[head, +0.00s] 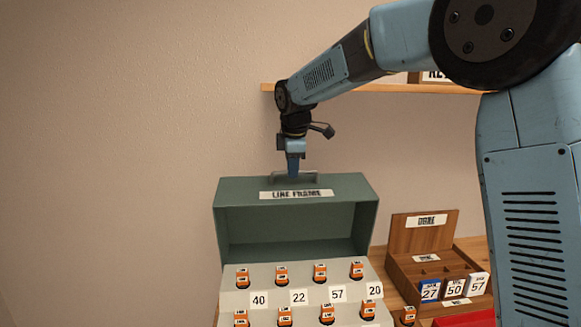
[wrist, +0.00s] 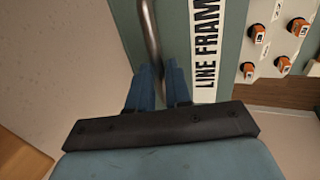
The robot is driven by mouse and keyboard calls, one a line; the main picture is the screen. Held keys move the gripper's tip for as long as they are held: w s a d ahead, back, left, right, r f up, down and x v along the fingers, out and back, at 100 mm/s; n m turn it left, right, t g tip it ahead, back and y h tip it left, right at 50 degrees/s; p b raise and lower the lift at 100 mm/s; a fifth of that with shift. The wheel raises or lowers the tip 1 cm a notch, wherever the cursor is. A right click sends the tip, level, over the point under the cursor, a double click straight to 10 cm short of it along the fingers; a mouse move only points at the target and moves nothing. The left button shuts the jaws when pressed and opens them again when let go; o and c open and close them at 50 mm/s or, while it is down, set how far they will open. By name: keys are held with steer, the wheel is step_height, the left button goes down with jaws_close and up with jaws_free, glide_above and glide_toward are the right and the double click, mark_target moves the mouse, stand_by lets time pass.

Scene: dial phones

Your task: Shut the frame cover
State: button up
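The green frame cover (head: 295,190), labelled "LINE FRAME", stands raised and open behind the sloped grey panel (head: 232,282) of the frame. A metal bar handle (head: 312,174) sits on the cover's top; it also shows in the wrist view (wrist: 149,30). My gripper (head: 293,172) comes down from above onto this handle. In the wrist view my blue fingers (wrist: 160,82) lie on either side of the bar, close against it, and look shut on it. The fingertips' exact contact is partly hidden.
The panel carries several orange plugs (head: 320,272) and number tags such as 40, 22, 57 and 20. A wooden box (head: 400,250) with numbered cards stands at right, with a red object (head: 465,319) in front. A wooden shelf (head: 400,88) runs along the wall behind.

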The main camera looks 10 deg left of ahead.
jaws_close()
